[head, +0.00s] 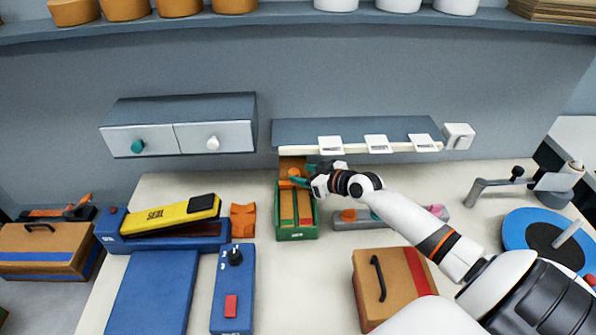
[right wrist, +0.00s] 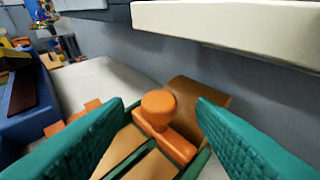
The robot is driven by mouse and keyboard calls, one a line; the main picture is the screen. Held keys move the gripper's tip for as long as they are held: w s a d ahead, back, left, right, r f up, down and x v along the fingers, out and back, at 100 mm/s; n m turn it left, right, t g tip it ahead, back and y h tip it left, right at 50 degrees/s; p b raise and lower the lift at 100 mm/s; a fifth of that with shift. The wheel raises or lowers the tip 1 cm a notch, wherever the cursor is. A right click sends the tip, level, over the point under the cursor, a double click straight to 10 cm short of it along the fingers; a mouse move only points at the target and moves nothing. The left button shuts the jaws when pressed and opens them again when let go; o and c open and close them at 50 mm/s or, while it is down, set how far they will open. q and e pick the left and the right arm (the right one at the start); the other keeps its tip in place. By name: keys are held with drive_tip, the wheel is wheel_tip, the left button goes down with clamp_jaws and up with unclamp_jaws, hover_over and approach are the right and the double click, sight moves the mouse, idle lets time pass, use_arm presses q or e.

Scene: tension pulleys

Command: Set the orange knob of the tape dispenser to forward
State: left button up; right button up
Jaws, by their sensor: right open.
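The tape dispenser is a green open box (head: 297,236) on the table below the shelf, with brown and red strips inside. Its orange knob (head: 294,173) is at the far end; in the right wrist view the knob (right wrist: 158,104) has a round head and a short arm pointing toward the lower right. My right gripper (head: 304,176) is at the knob. Its teal fingers are open, one on each side of the knob in the wrist view, with gaps showing. Whether they touch it I cannot tell. My left gripper is not in view.
A shelf with a pale front edge (head: 350,150) hangs close above my right gripper. A yellow sealer (head: 170,214) and an orange piece (head: 243,221) lie to the left. A brown case (head: 372,265) stands in front to the right, beneath my right arm.

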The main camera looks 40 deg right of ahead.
sight(295, 172)
drive_tip(key=shift+x, duration=1.55)
